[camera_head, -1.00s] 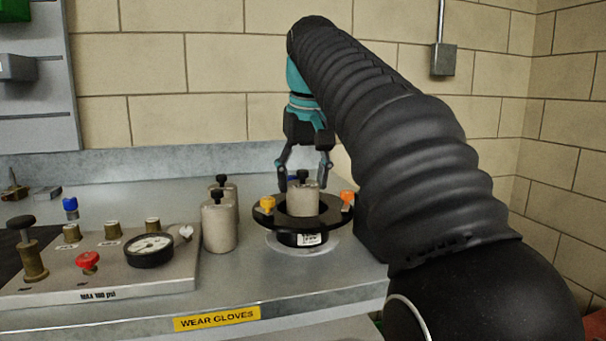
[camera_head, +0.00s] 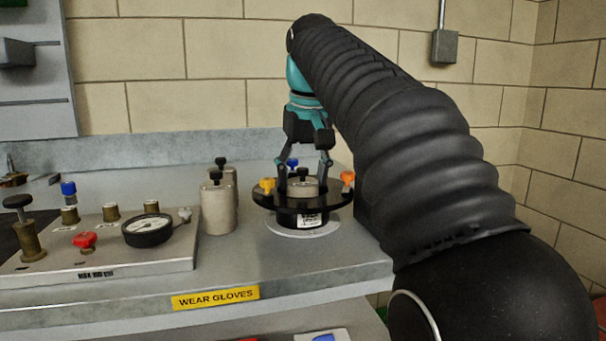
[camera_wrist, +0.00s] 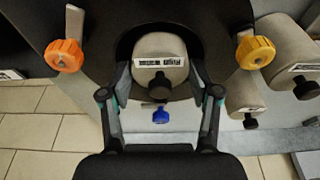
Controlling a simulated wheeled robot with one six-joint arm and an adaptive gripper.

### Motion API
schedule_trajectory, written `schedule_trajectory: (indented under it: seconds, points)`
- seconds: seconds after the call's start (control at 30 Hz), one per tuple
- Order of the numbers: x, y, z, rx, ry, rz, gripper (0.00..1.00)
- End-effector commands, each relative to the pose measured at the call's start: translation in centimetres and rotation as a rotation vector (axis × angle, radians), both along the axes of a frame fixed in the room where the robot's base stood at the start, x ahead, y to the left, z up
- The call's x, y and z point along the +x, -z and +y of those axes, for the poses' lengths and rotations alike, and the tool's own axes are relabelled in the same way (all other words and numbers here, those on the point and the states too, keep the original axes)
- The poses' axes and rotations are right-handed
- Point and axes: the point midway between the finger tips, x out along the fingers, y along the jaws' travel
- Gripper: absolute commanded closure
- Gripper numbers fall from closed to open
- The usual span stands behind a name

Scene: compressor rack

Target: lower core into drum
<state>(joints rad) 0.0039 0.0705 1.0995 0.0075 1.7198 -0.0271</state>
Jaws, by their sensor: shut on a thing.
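The core (camera_head: 303,188) is a grey cylinder with a black knob on top. It sits upright in the central opening of the black drum (camera_head: 307,203), with only its upper part above the rim. My gripper (camera_head: 304,178) comes from above, one finger on each side of the core. The wrist view shows the gripper (camera_wrist: 160,80) shut on the labelled core (camera_wrist: 160,55), inside the dark opening of the drum (camera_wrist: 105,30). The core's lower part is hidden in the drum.
Yellow (camera_head: 267,186), orange (camera_head: 348,178) and blue (camera_head: 292,164) knobs stand around the drum's rim. Two similar grey cylinders (camera_head: 218,207) stand close on the left. A panel with a gauge (camera_head: 148,230) lies further left. The bench front carries a glove sign (camera_head: 215,298).

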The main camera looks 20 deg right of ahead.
Motion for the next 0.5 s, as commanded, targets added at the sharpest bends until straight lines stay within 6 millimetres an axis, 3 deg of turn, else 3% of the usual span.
schedule_trajectory:
  seconds: [0.5]
  points:
    - [0.0, 3.3, 0.0, 0.000, 0.000, -0.001, 0.63]
